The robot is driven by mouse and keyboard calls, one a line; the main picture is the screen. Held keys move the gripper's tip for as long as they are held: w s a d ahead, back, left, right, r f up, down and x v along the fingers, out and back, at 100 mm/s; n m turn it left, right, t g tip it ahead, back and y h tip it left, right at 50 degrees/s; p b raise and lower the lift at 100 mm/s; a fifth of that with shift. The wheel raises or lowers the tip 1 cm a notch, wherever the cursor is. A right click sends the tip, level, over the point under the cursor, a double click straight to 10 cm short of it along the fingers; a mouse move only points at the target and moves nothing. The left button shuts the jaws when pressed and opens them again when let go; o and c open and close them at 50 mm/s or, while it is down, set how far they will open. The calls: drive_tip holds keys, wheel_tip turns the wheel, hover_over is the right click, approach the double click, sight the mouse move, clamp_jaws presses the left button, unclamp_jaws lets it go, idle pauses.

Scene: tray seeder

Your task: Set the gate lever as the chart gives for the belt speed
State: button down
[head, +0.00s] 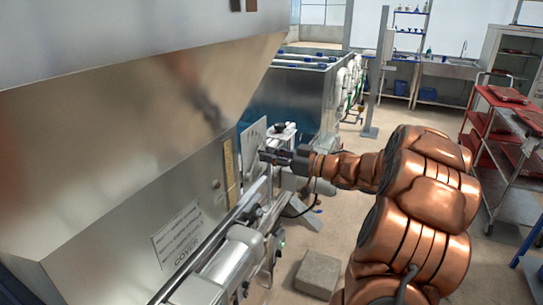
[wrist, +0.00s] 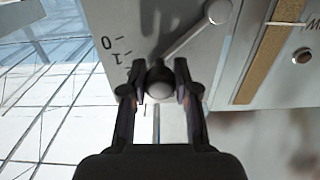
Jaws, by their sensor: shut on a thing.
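The gate lever (wrist: 190,38) is a thin metal rod running from a round pivot at the upper right down to a ball knob (wrist: 160,82) in the wrist view. My gripper (wrist: 160,88) is shut on the knob, with one finger on each side. The lever's pale plate (wrist: 145,25) has marks; "0" and "-1" are readable, and a mark by the knob is partly hidden. In the head view my gripper (head: 266,157) is at the plate (head: 252,147) on the hopper's side. No readable chart or belt speed shows.
A brass-coloured strip (head: 229,170) is on the sloped metal hopper (head: 130,170), left of the plate. A lettered sign (head: 178,235) is lower down. A grey block (head: 318,274) lies on the floor. A red-shelved trolley (head: 490,130) stands at the right.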

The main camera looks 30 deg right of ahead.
drive_tip(key=shift+s+a+r+n+b, duration=0.15)
drive_tip(key=shift+r+n+b, duration=0.15)
drive_tip(key=shift+n+b, duration=0.2)
drive_tip(key=c, duration=0.8)
unclamp_jaws()
drive_tip(key=shift+c, duration=0.2)
drive_tip(key=shift+f, duration=0.1)
drive_tip(key=v, duration=1.2)
